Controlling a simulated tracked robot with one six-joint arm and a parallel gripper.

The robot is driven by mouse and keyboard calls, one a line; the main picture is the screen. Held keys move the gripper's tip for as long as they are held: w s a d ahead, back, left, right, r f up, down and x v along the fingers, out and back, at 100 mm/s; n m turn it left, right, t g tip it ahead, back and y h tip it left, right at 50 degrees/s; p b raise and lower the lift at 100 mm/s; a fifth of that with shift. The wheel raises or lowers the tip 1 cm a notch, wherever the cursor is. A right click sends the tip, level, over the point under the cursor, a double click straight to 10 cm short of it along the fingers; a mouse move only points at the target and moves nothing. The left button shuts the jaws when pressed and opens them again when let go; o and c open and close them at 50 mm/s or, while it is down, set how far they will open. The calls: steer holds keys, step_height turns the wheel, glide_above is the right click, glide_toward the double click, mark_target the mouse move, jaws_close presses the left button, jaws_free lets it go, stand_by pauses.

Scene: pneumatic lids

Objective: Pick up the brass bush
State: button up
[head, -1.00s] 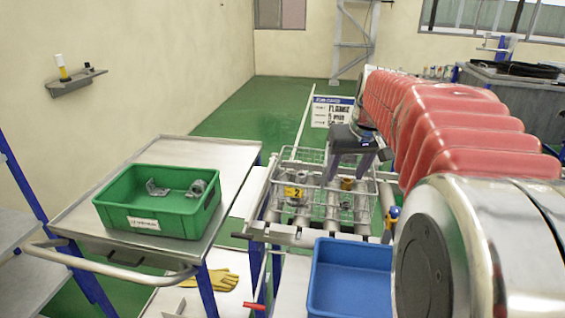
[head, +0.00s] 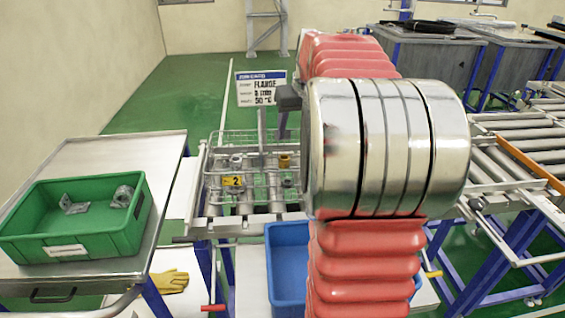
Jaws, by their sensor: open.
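The brass bush (head: 284,161) is a small brass-coloured ring in the wire basket (head: 213,138), among grey metal parts. My gripper (head: 281,132), dark and small in the head view, hangs above the back of the basket, just above the bush in the picture. It is open, with nothing seen between its fingers. My arm's big silver joint hides the right part of the basket and part of the gripper. I cannot tell the exact height between gripper and bush.
A green bin (head: 100,240) with grey brackets is on the left steel cart (head: 150,150). A blue bin (head: 285,262) is in front, partly hidden by my arm.

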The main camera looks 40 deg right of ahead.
glide_above(284, 158)
steer(key=s, duration=0.2)
step_height(284, 158, down, 8)
steer(key=shift+s+r, duration=0.15)
steer(key=shift+r, duration=0.1)
steer(key=shift+a+x, duration=0.15)
steer(key=shift+x, duration=1.15)
steer(key=shift+a+x, duration=0.15)
steer(key=shift+x, duration=1.15)
steer(key=shift+c, duration=0.5)
steer(key=c, duration=1.1)
steer(key=shift+r, duration=0.15)
steer(key=shift+c, duration=0.2)
step_height(284, 158, up, 10)
